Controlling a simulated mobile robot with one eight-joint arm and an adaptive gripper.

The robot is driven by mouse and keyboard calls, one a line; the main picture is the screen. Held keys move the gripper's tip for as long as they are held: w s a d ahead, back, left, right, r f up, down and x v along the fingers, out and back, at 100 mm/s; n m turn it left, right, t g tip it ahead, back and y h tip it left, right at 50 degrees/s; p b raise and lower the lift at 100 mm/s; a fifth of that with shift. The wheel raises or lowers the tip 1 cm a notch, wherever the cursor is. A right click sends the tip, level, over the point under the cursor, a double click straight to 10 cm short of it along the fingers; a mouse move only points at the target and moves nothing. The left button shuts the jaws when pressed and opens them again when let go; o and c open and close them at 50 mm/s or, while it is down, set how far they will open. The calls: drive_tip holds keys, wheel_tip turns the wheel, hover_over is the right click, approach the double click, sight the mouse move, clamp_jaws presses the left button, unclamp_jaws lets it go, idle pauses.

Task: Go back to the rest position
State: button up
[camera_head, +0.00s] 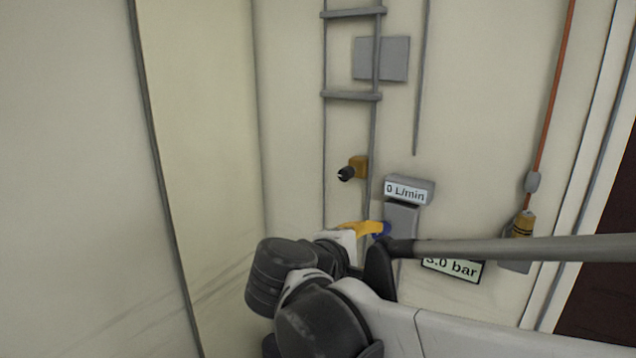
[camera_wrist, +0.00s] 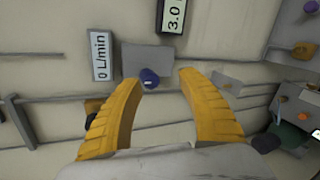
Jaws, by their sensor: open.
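My gripper (camera_wrist: 160,115) has two yellow fingers, spread apart with nothing between them. In the head view my gripper (camera_head: 368,227) shows partly, in front of the wall by the grey panel, with my arm hiding much of it. A blue round knob (camera_wrist: 149,78) sits on a grey panel (camera_wrist: 146,58) just beyond the fingertips. The blue knob also shows in the head view (camera_head: 381,230), close to the yellow finger. I cannot tell whether they touch. A display reading "0 L/min" (camera_head: 406,190) is above the knob, and one reading "3.0 bar" (camera_head: 452,269) is lower right.
A ladder-like rack (camera_head: 351,96) and a grey plate (camera_head: 381,59) are on the wall. A yellow fitting with a black knob (camera_head: 352,170) is left of the displays. An orange cable (camera_head: 555,80) runs down to a yellow connector (camera_head: 523,223) at right. The left wall area is bare.

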drive_tip(key=s+d+f+m+g+y+b, duration=0.1)
drive_tip(key=s+d+f+m+g+b, duration=0.1)
drive_tip(key=s+d+f, duration=0.3)
drive_tip(key=s+d+f+m+g+y+b, duration=0.1)
drive_tip(key=s+d+f+m+y+b, duration=0.2)
drive_tip(key=f, duration=0.5)
drive_tip(key=s+d+f+m+y+b, duration=0.1)
drive_tip(key=s+f+m+y+b, duration=0.3)
drive_tip(key=s+f+m, duration=0.5)
wheel_tip(320, 180, down, 6)
drive_tip(key=b, duration=0.2)
drive_tip(key=shift+s+r+g+y+b, duration=0.2)
drive_tip(key=shift+s+g+y+b, duration=0.1)
drive_tip(key=shift+g+b, duration=0.1)
